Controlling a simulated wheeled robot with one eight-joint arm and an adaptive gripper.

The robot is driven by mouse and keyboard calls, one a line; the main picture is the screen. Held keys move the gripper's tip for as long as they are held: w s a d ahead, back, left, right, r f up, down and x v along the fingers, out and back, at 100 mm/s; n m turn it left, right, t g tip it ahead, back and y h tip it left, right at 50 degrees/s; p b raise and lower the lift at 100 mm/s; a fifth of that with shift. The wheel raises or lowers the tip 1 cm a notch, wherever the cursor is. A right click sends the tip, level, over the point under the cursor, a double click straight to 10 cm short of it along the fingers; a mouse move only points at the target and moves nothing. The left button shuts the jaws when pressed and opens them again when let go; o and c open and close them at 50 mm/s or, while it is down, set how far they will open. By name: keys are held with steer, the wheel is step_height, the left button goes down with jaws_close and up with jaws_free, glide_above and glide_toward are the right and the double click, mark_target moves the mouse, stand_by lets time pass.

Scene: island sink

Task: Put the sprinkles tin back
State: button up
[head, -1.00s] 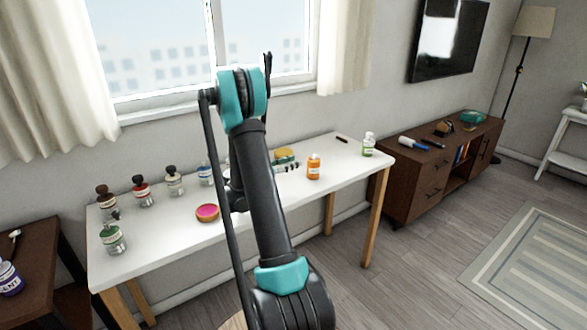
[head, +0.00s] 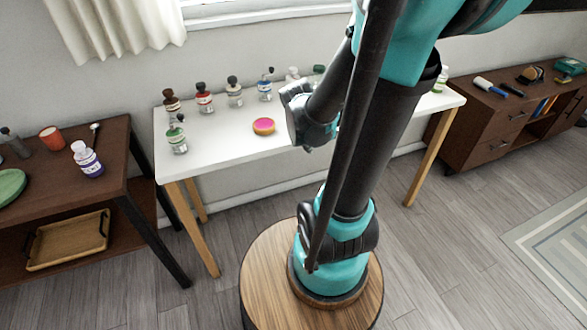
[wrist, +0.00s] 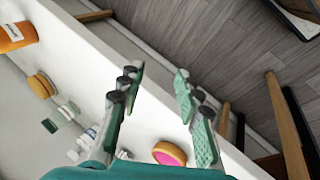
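A low round tin with a pink top and yellow-orange side (head: 263,125) sits on the white table (head: 222,150); it may be the sprinkles tin, but I cannot read a label. It also shows low in the wrist view (wrist: 168,152), beyond my fingers. My gripper (wrist: 158,85) is open, with nothing between its two fingers, above the table's edge. In the head view my arm crosses the right half of the picture, and the gripper's fingers are hidden.
Several small bottles (head: 204,98) stand along the table's back. An orange bottle (wrist: 14,36) shows in the wrist view. A wooden tray (head: 68,241) lies below.

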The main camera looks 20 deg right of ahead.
steer(key=s+a+f+m+y, duration=0.2)
steer(key=s+a+m+y, duration=0.2)
steer(key=s+a, duration=0.3)
steer(key=shift+a, duration=1.15)
